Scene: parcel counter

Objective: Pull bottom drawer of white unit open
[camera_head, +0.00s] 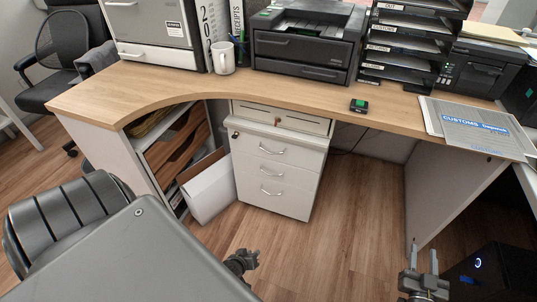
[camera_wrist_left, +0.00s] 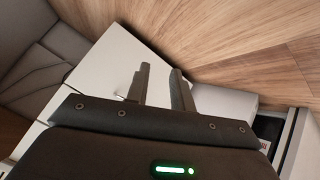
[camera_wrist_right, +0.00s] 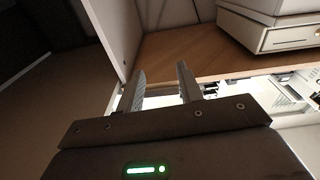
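The white drawer unit (camera_head: 300,175) stands on the floor under the desk. Its front has several drawers with bar handles. The bottom drawer (camera_head: 288,202) looks flush with the front, and its handle (camera_head: 271,191) is unobstructed. My left gripper (camera_head: 252,255) is nearer to me, below the unit in the head view and apart from it. Its fingers stand apart and empty in the left wrist view (camera_wrist_left: 162,68). My right gripper (camera_head: 424,258) is at lower right, well away from the unit. Its fingers are also apart and empty in the right wrist view (camera_wrist_right: 161,66).
A white open carton (camera_head: 207,188) stands close at the unit's left, beside desk shelves (camera_head: 180,150). The desktop (camera_head: 200,86) overhangs the unit. A white desk side panel (camera_head: 440,190) and a black computer case (camera_head: 495,272) are at right. The floor before the unit is clear.

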